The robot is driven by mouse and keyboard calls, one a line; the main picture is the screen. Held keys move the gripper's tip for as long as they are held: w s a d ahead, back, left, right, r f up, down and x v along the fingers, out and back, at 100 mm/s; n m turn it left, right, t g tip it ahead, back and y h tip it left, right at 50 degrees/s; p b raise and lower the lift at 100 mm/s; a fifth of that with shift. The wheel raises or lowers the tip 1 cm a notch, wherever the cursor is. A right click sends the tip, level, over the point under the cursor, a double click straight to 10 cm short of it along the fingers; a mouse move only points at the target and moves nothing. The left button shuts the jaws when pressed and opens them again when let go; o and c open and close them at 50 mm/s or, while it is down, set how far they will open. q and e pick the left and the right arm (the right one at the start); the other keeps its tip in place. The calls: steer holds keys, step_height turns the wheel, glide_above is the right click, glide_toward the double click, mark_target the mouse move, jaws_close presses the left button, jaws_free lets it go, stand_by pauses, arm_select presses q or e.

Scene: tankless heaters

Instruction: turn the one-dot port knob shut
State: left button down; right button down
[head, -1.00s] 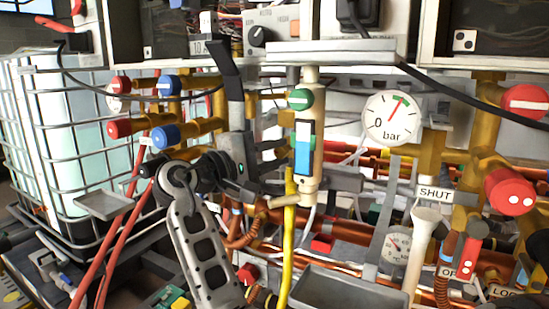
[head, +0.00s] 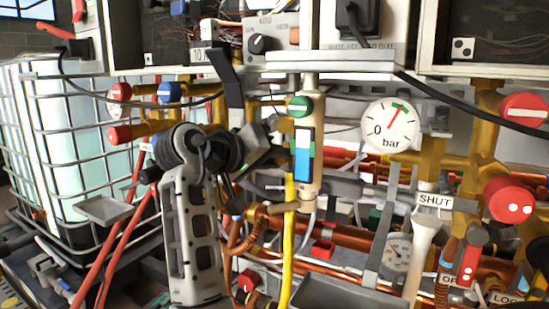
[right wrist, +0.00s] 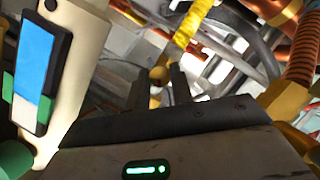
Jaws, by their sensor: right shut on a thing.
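My right gripper (head: 264,150) is in the middle left of the head view, just left of the sight glass, its fingertips hidden there. In the right wrist view its two fingers (right wrist: 158,82) stand either side of a small brass-coloured piece (right wrist: 158,75), and they are shut on it. A plain red knob (head: 119,134) is at the left, with another red knob (head: 119,92) and a blue knob (head: 169,92) above. I cannot make out a one-dot mark on any knob. My left gripper is out of view.
The blue-and-white sight glass (head: 304,153) and a green knob (head: 300,106) stand close to my right gripper. A yellow pipe (head: 289,240) runs below. A bar gauge (head: 390,126) and a SHUT label (head: 436,201) are right. A caged tank (head: 50,140) stands left.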

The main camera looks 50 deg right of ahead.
steer(key=m+t+y, duration=0.1)
steer(key=m+t, duration=0.1)
steer(key=m, duration=0.1)
steer(key=shift+s+m, duration=0.1)
steer(key=shift+m, duration=0.3)
steer(key=shift+t, duration=0.3)
steer(key=c, duration=1.2)
jaws_free()
steer(key=v, duration=1.2)
steer(key=shift+r, duration=0.25)
steer(key=shift+d, duration=0.1)
